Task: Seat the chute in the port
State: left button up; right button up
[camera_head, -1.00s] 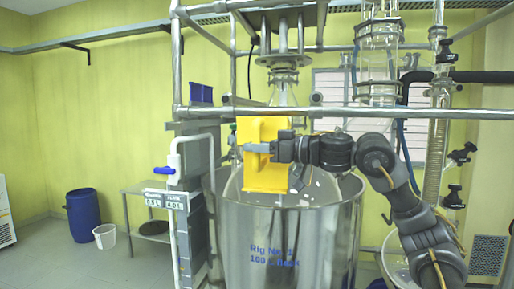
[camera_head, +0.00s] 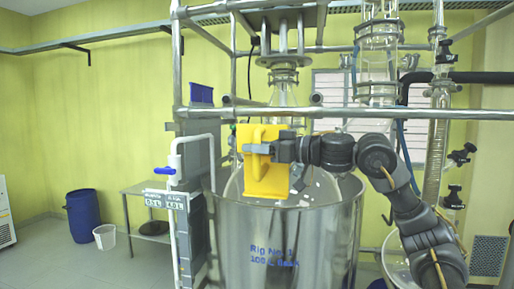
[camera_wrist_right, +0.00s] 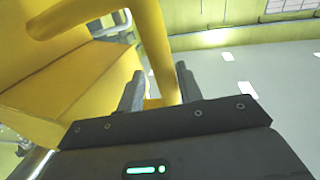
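The yellow chute (camera_head: 265,180) is a boxy piece with a bar handle. It is upright in the head view, over the open-looking top of the steel vessel marked "Rig No 1" (camera_head: 290,245). My right gripper (camera_head: 268,149) has its fingers either side of the chute's handle and is shut on it. In the right wrist view the handle (camera_wrist_right: 158,50) runs between the two fingers, with the yellow body (camera_wrist_right: 60,75) to the left. The chute hides what lies behind and below it; I cannot make out the port or whether the chute touches it. My left gripper is not in view.
A horizontal steel rail (camera_head: 400,113) crosses in front, just above the chute. Glass columns (camera_head: 377,65) stand at right. A white pipe with a blue valve (camera_head: 165,171) is left of the vessel. A blue drum (camera_head: 83,215) and white bucket (camera_head: 105,236) stand farther left.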

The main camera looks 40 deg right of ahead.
jog(key=shift+s+d+f+b, duration=0.2)
jog(key=shift+s+d+b, duration=0.2)
jog(key=shift+s, duration=0.25)
jog(key=shift+s+d+f+b, duration=0.2)
jog(key=shift+s+d+b, duration=0.15)
jog(key=shift+s, duration=0.25)
jog(key=b+v, duration=0.3)
jog(key=v, duration=0.4)
dwell(0.4)
jog(key=o, duration=0.6)
jog(key=shift+c, duration=0.2)
